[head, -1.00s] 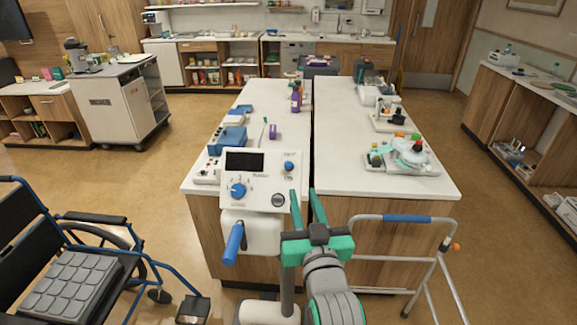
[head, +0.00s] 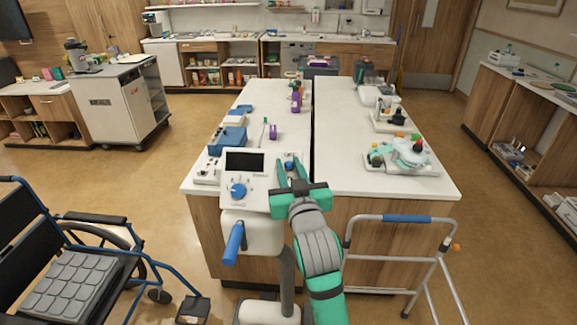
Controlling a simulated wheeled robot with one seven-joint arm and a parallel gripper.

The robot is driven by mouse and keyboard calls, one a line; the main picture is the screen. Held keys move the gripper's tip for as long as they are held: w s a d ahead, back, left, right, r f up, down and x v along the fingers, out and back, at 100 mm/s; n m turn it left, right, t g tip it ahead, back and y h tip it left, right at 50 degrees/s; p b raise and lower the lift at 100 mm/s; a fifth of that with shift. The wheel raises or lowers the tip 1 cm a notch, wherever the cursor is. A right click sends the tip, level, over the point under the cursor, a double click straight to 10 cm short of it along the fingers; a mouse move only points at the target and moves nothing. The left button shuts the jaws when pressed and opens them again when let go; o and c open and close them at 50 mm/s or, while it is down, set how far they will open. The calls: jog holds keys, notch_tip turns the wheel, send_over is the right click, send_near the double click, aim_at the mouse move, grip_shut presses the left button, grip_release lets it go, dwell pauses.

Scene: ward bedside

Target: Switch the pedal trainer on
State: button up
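The pedal trainer is in the head view, with a white control panel (head: 232,194) tilted up toward me on a grey post. A blue hand grip (head: 233,243) hangs below the panel. The panel's lower right corner is hidden behind my gripper.
Two white-topped counters (head: 350,100) stand behind the trainer, with a blue box (head: 228,140) and devices on them. A walking frame (head: 395,220) stands close on the right. A wheelchair (head: 75,265) is at the left. Open floor lies between wheelchair and counters.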

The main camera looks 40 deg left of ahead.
jog(key=shift+w+a, duration=0.25)
jog(key=shift+a, duration=0.05)
jog(key=shift+c, duration=0.3)
grip_shut()
jog(key=shift+s+f+t+y, duration=0.1)
jog(key=shift+f+t+y, duration=0.2)
jog(key=shift+t, duration=0.1)
jog(key=shift+s+d+f+n+t+y, duration=0.15)
jog(key=shift+f+n+t+y, duration=0.15)
jog(key=shift+n+t+y, duration=0.45)
jog(key=shift+s+f+n+t+y, duration=0.15)
jog(key=shift+f+n+t+y, duration=0.2)
jog(key=shift+y, duration=0.8)
